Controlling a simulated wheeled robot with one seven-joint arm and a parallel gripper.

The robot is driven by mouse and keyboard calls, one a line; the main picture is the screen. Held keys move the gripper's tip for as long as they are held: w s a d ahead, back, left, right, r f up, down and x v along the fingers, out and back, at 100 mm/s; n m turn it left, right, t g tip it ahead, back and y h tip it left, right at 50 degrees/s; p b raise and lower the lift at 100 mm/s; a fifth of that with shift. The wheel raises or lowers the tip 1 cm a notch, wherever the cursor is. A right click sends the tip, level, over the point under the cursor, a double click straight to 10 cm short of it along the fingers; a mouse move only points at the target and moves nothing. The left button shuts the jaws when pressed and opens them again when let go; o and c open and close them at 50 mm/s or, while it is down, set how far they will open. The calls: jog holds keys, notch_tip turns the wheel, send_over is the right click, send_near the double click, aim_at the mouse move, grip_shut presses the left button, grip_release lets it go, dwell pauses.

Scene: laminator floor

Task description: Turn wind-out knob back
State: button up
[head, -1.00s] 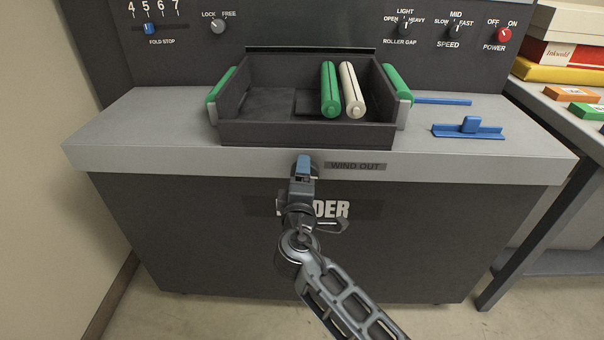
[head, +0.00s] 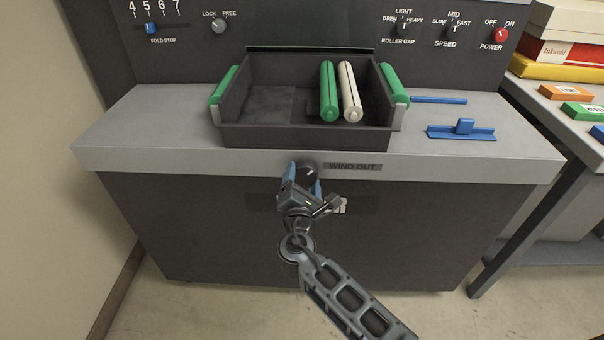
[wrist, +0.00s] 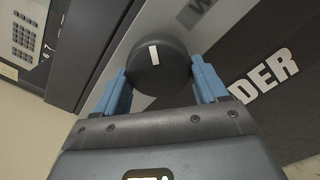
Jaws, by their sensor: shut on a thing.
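The wind-out knob (head: 308,172) is a round dark knob on the front edge of the grey machine, left of the "WIND OUT" label (head: 356,167). In the wrist view the knob (wrist: 158,72) shows a white pointer line near its middle. My gripper (head: 305,180) is at the knob, with one blue finger on each side of it. In the wrist view the fingers of my gripper (wrist: 161,80) are shut on the knob's sides. The wrist view looks tilted against the machine front.
Above the knob, a dark tray (head: 270,135) holds a green roller (head: 329,92) and a cream roller (head: 350,92). A blue slider (head: 463,129) lies on the ledge at right. A side table (head: 540,100) with boxes stands at right, a wall at left.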

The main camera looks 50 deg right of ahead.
jog(key=n+p, duration=0.2)
jog(key=n, duration=0.2)
jog(key=shift+n+p, duration=0.3)
jog(key=shift+p, duration=0.1)
jog(key=shift+s+f+n+p, duration=0.1)
jog(key=shift+n+p, duration=0.45)
jog(key=shift+n, duration=0.35)
jog(key=shift+s+f+n+p, duration=0.1)
jog(key=shift+n+p, duration=0.4)
jog(key=shift+n, duration=0.4)
jog(key=o, duration=1)
jog(key=shift+d, duration=0.1)
jog(key=shift+r, duration=0.1)
jog(key=shift+b+v, duration=0.3)
jog(key=shift+v, duration=3.6)
